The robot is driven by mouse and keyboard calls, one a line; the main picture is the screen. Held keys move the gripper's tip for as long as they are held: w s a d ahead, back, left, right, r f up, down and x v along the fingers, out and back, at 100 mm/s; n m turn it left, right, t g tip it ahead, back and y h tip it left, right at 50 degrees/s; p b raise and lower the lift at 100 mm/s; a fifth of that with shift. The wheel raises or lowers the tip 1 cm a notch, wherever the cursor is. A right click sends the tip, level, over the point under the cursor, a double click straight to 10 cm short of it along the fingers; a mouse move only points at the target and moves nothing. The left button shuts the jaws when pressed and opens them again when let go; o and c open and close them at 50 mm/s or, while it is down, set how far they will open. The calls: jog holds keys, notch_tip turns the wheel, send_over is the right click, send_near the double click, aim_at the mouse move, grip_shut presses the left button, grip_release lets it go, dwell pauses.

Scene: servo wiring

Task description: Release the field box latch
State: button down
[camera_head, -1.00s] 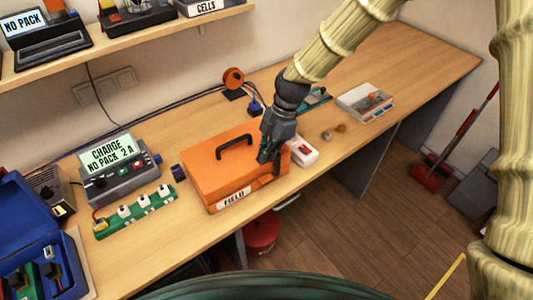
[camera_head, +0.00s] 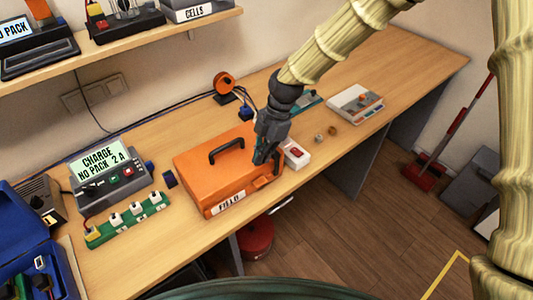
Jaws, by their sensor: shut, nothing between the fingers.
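The orange field box (camera_head: 205,172) sits on the bench with its lid down and a black carry handle (camera_head: 227,149) on top. A white FIELD label (camera_head: 231,201) is on its front. An orange latch tab (camera_head: 263,181) shows on the front edge, right of the label; I cannot tell whether it is fastened. My gripper (camera_head: 262,159) is shut and empty, pointing down over the right end of the box, just behind the latch. It hides part of the lid's right side. I cannot tell whether the fingertips touch the lid.
A white case with a red part (camera_head: 296,154) stands close to the box's right. A charger (camera_head: 108,172) and a green power strip (camera_head: 126,219) stand at left, near an open blue case (camera_head: 28,245). An orange reel (camera_head: 225,83) is behind.

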jog(key=shift+s+a, duration=0.8)
jog(key=shift+a, duration=0.35)
jog(key=b+v, duration=0.3)
jog(key=v, duration=0.7)
jog(key=shift+d+b, duration=0.15)
jog(key=shift+b, duration=0.15)
